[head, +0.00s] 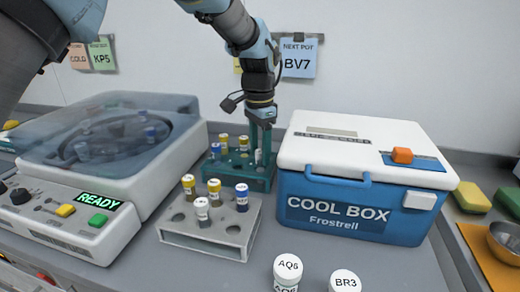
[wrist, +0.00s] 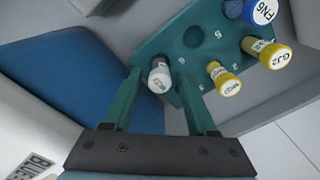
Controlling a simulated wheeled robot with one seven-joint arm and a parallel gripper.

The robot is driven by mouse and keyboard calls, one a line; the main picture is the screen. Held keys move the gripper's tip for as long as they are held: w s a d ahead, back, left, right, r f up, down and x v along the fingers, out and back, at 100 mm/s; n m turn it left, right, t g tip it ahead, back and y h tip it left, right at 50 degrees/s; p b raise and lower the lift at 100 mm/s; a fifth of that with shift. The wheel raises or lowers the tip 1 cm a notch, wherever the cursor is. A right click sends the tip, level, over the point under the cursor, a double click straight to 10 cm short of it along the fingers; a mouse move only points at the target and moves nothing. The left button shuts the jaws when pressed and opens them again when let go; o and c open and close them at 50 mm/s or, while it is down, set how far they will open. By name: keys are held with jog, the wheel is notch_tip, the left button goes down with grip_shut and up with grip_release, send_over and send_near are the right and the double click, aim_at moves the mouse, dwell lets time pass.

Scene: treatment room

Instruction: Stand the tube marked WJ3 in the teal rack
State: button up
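The teal rack (head: 250,181) stands behind the grey rack, left of the cool box; it also shows in the wrist view (wrist: 160,47). My gripper (head: 261,150) points down over its right end. In the wrist view its two teal fingers (wrist: 158,76) are apart, on either side of a white-capped tube (wrist: 159,78), with a gap visible beside it. That tube appears to stand in the rack; its lower part is hidden and its label is too small to read. I cannot make out WJ3 on any tube.
The teal rack also holds yellow-capped tubes (wrist: 268,53) and a blue-capped one (wrist: 262,11). A grey rack (head: 205,237) with several tubes stands in front. The cool box (head: 345,205) is close on the right, a centrifuge (head: 100,160) left. Two white-capped jars (head: 287,268) stand at the front.

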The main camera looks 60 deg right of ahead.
notch_tip(320, 180, up, 12)
jog(key=shift+r+b, duration=0.15)
jog(key=shift+b, duration=0.7)
dwell(0.4)
